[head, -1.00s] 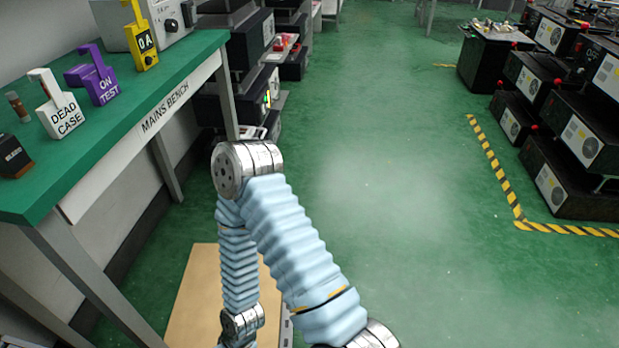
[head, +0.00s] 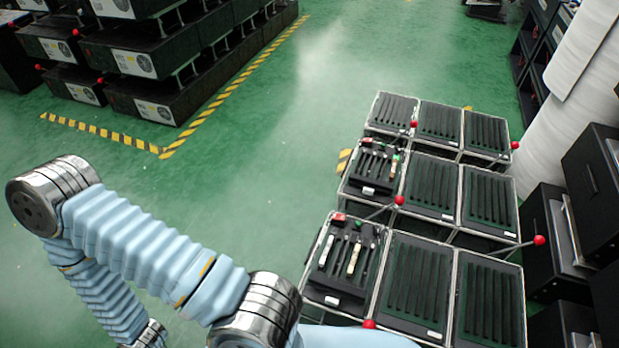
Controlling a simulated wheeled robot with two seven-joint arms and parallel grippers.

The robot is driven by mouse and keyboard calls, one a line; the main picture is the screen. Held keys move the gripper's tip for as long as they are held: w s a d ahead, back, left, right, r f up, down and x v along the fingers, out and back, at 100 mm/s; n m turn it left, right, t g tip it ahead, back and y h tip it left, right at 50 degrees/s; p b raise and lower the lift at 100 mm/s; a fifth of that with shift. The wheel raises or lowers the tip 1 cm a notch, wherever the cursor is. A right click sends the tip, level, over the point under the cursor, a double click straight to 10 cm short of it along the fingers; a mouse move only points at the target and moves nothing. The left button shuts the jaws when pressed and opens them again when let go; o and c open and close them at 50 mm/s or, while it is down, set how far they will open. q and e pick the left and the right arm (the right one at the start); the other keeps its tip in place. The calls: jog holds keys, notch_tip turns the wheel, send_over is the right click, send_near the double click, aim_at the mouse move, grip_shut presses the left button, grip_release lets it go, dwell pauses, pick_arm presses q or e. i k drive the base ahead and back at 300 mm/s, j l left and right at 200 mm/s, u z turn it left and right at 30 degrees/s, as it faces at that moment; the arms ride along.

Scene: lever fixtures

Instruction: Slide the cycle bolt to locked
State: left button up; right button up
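I cannot make out a cycle bolt in the head view. Red-knobbed levers stick out from metal-framed racks, among them one red knob (head: 399,200) in the middle and another red knob (head: 539,240) at the right. I cannot tell whether any of them belongs to the bolt. A light-blue sleeved arm of mine crosses the lower left. Neither gripper shows, so I cannot see whether they are open or shut.
Racks of slotted black trays (head: 408,280) stand at the right, some holding tools. Black equipment boxes (head: 150,65) stand at the upper left behind yellow-black floor tape (head: 200,118). Black cabinets (head: 598,175) line the right edge. The green floor (head: 270,150) between is clear.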

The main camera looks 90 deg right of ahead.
aim_at(369, 184)
jog(key=z, duration=0.5)
jog(key=j+z, duration=0.1)
jog(key=z, duration=1.85)
jog(key=k+z, duration=0.1)
jog(key=z, duration=0.9)
jog(key=j+z, duration=0.4)
jog(key=j, duration=0.2)
jog(key=i+j+z, duration=0.1)
jog(key=j+z, duration=1.3)
jog(key=k+j+z, duration=0.2)
jog(key=j+z, duration=0.25)
jog(key=i+j+z, duration=0.1)
jog(key=j+z, duration=0.2)
jog(key=j, duration=0.1)
